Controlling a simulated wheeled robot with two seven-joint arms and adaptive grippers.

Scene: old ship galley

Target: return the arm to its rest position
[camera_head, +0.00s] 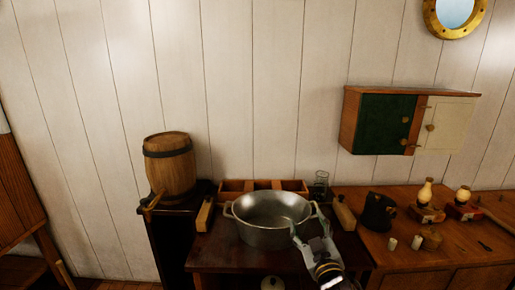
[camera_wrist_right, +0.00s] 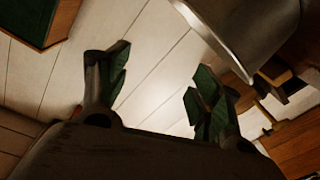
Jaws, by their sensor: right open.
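My right gripper (camera_head: 305,233) is in front of the right side of a large metal pot (camera_head: 266,234) in the head view. In the right wrist view its two fingers (camera_wrist_right: 155,88) are spread apart with nothing between them. The pot's metal side also shows at the top right of the wrist view (camera_wrist_right: 245,28). Whether the gripper touches the pot rim I cannot tell. My left gripper is not in view.
The pot stands on a dark wooden table (camera_head: 215,262). A barrel (camera_head: 170,165) is at left, a wall cabinet (camera_head: 380,123) at upper right. The right counter (camera_head: 465,255) holds a dark pot (camera_head: 378,211), two lamps and small cups. A wooden box (camera_head: 235,187) sits behind the pot.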

